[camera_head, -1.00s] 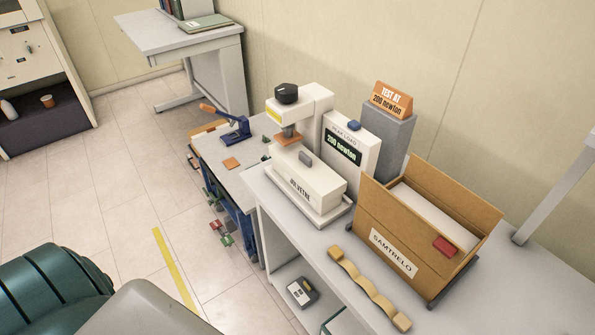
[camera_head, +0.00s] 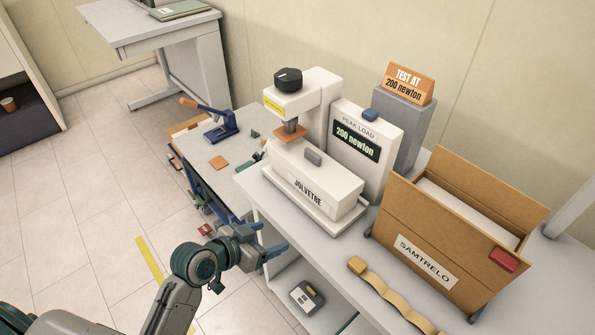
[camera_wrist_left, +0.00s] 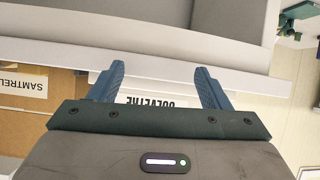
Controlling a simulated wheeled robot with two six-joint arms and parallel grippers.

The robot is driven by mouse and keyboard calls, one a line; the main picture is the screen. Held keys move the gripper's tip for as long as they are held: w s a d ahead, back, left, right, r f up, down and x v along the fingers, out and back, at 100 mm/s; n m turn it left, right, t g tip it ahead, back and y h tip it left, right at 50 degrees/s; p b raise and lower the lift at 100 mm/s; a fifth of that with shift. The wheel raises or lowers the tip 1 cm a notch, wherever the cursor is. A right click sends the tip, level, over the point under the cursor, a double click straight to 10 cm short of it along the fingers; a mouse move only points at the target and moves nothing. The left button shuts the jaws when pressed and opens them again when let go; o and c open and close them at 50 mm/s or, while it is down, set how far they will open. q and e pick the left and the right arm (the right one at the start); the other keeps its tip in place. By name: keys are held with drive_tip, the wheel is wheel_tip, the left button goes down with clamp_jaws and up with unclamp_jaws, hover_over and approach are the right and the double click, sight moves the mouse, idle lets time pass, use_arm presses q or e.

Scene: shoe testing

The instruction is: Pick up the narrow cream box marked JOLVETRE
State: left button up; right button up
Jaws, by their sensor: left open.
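The narrow cream box marked JOLVETRE (camera_head: 312,190) lies on a shallow pale tray (camera_head: 338,229), beneath the press head, with a small grey block (camera_head: 313,157) on its top. My left gripper (camera_head: 272,237) is open and empty, low and in front of the bench edge, apart from the box. In the left wrist view the box's lettering (camera_wrist_left: 156,101) shows upside down between the two blue fingers (camera_wrist_left: 160,86), beyond a pale edge. Part of the box is hidden there. My right gripper is not in view.
The press (camera_head: 324,95) and the peak load display (camera_head: 358,148) stand close behind the box. An open carton marked SAMTRELO (camera_head: 425,262) is to the right. A wavy yellow strip (camera_head: 388,291) lies on the bench front. A lower side table (camera_head: 205,158) is left.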

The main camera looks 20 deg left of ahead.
sight(311, 158)
use_arm(q)
drive_tip(key=w+d+r+t+h, duration=0.1)
drive_tip(key=w+r, duration=0.2)
drive_tip(key=r, duration=0.1)
drive_tip(key=w+d+r+m+t+h, duration=0.1)
drive_tip(key=w+r+t, duration=0.1)
drive_tip(key=w+r, duration=0.2)
drive_tip(key=w+d+r+t+h, duration=0.1)
drive_tip(key=w+d+r, duration=0.1)
drive_tip(key=w+r, duration=0.2)
drive_tip(key=shift+r+m+t+h+p, duration=0.3)
drive_tip(key=shift+r+h+p, duration=0.1)
drive_tip(key=shift+r, duration=0.1)
drive_tip(key=shift+p+x, duration=0.5)
drive_tip(key=shift+x, duration=2.55)
drive_tip(key=shift+a+f, duration=0.1)
drive_tip(key=shift+a, duration=0.15)
clamp_jaws()
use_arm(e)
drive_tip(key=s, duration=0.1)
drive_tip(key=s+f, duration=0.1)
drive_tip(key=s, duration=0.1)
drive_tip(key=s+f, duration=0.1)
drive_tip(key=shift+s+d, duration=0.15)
